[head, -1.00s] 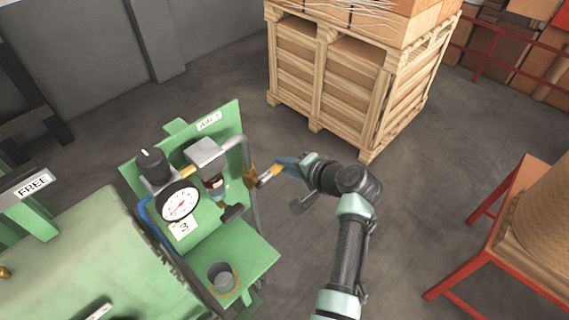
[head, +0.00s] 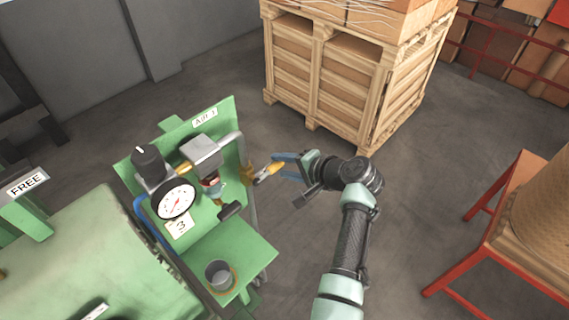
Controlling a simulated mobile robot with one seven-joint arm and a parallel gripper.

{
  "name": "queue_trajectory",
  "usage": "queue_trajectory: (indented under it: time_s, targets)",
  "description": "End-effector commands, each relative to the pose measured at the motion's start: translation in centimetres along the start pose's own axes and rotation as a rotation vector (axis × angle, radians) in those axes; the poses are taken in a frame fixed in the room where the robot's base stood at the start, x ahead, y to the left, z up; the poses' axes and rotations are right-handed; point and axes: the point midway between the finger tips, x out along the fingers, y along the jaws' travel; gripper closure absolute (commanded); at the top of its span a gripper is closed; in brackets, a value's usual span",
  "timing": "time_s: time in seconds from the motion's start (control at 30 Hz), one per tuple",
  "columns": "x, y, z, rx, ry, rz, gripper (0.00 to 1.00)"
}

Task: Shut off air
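The air line has a brass valve body (head: 246,174) on the grey pipe beside the green panel (head: 222,135) labelled AIR 1. A lever with a yellow grip (head: 273,168) sticks out to the right from the valve. My gripper (head: 280,168) is at the lever's outer end, with its blue fingers spread apart on either side of the yellow grip. Whether a finger touches the grip is too small to tell. A round pressure gauge (head: 174,202) and a black regulator knob (head: 147,158) sit on the panel's left side.
A green shelf (head: 247,257) with a grey cup (head: 220,274) juts out below the panel. A wooden crate (head: 345,85) stands behind. A red-framed stand (head: 490,240) is at the right. The floor between is clear.

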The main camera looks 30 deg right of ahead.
Motion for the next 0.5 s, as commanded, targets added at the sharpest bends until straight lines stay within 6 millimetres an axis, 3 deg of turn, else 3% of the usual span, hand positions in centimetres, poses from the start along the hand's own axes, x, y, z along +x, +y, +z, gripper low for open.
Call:
queue_trajectory:
  time_s: [0.33,0.5]
  targets:
    - [-0.1,-0.1,-0.1,-0.002,0.003,-0.002,0.45]
    - [-1.1,-0.1,-0.2,-0.003,0.005,-0.004,0.45]
